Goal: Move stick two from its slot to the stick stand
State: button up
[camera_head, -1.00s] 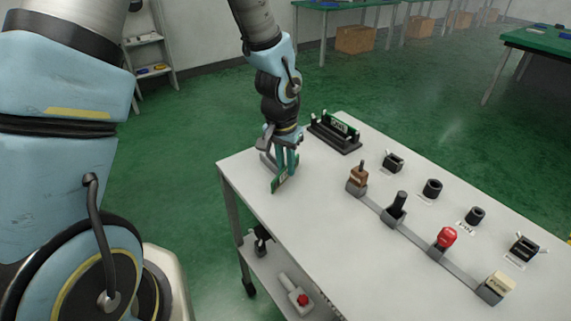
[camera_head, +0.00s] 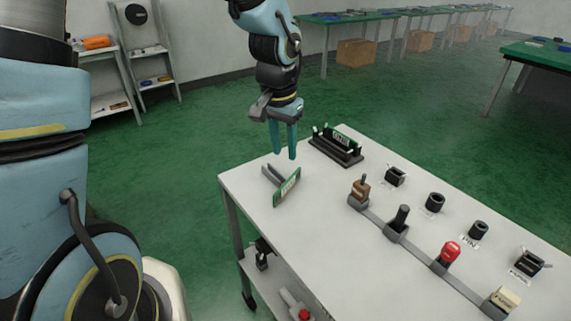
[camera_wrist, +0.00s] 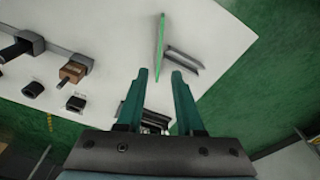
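A green stick (camera_head: 287,187) with a pale label stands on edge near the table's left corner. It also shows almost edge-on in the wrist view (camera_wrist: 160,48). A grey angled holder (camera_head: 270,174), perhaps the stick stand, lies against or close beside it; I cannot tell whether the stick is seated in it. Another green stick (camera_head: 342,139) is in the black slot base (camera_head: 340,157) at the table's back edge. I cannot read which is stick two. My gripper (camera_head: 285,155) points down above the grey holder, open and empty; its parted fingers show in the wrist view (camera_wrist: 160,76).
A grey rail to the right carries brown (camera_head: 360,189), black (camera_head: 399,220), red (camera_head: 449,253) and cream (camera_head: 502,299) levers. Several black fixtures (camera_head: 435,202) stand behind it. The white tabletop (camera_head: 330,240) is clear in front of the rail.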

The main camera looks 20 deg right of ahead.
jog(key=shift+s+a+r, duration=0.1)
jog(key=shift+a+r, duration=0.05)
jog(key=shift+r, duration=1.2)
jog(key=w+a+n+y, duration=0.1)
jog(key=a+n, duration=0.9)
jog(key=a, duration=2)
jog(key=shift+w+t, duration=0.4)
jog(key=shift+w, duration=0.45)
